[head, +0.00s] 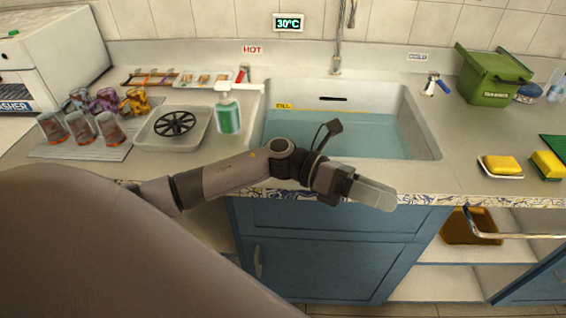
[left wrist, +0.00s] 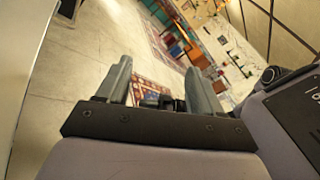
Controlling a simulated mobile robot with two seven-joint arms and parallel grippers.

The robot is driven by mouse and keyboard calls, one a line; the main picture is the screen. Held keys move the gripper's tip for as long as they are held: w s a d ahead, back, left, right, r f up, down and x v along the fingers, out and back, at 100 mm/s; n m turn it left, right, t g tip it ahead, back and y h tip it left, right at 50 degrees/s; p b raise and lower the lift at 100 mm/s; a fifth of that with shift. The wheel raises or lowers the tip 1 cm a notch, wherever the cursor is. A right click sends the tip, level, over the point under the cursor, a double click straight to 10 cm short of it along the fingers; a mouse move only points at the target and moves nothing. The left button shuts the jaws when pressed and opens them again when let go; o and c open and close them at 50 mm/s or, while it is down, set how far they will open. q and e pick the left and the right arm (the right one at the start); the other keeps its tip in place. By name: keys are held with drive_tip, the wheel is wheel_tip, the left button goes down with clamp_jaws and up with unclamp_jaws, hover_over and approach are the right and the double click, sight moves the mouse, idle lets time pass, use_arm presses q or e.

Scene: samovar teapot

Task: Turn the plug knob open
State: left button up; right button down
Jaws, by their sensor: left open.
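The sink (head: 272,135), filled with bluish water (head: 370,140), is in the middle of the head view. A dark slot (head: 333,99) shows on its back wall. I cannot make out a plug knob for certain. A red-handled lever (head: 243,72) stands under the HOT sign and a blue-handled lever (head: 436,85) under the COLD sign. My left gripper (head: 376,194) is in front of the sink's front edge, apart from both levers. In the left wrist view its two fingers (left wrist: 160,90) are apart with nothing between them. My right gripper is out of view.
A faucet (head: 338,45) rises behind the sink. A green bin (head: 487,78) and yellow sponges (head: 502,164) are at right. Blue cabinets (head: 320,260) are below.

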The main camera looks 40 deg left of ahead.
use_arm(q)
drive_tip(key=w+a+m+g+y+b, duration=0.1)
drive_tip(key=a+m+y, duration=0.3)
drive_tip(key=a, duration=0.4)
drive_tip(key=w+a+m+g+y+b, duration=0.1)
drive_tip(key=a+m+y, duration=0.2)
drive_tip(key=a+y, duration=0.2)
drive_tip(key=w+a+m+g+y+b, duration=0.1)
drive_tip(key=a+m+y, duration=0.3)
drive_tip(key=a, duration=0.7)
drive_tip(key=shift+w+a+r+m+y, duration=0.1)
drive_tip(key=shift+w+a+m+y, duration=0.15)
drive_tip(key=shift+m+y, duration=0.05)
drive_tip(key=x, duration=0.6)
drive_tip(key=shift+s+d, duration=0.1)
drive_tip(key=shift+d, duration=0.1)
drive_tip(key=c, duration=1)
